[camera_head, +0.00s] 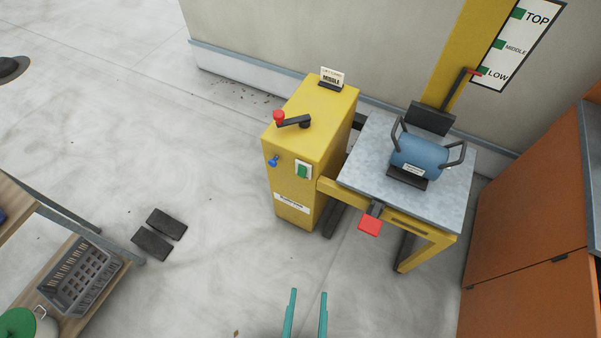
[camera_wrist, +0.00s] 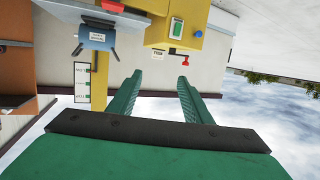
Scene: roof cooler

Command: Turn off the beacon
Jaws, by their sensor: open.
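No lit beacon is clearly recognisable in either view. A yellow machine cabinet (camera_head: 290,151) stands on the floor left of a lift platform. Its front has a green rocker switch (camera_head: 304,170) in a white frame and a blue knob (camera_head: 273,161) to the left of it. The switch also shows in the wrist view (camera_wrist: 177,28), upside down. Its position, on or off, cannot be told. My gripper (camera_head: 308,291) is open and empty, with two teal fingers in front of and below the cabinet. In the wrist view, my gripper (camera_wrist: 160,76) touches nothing.
A blue cylinder (camera_head: 420,155) rests on the grey platform (camera_head: 372,162), with a red pedal (camera_head: 370,226) below.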

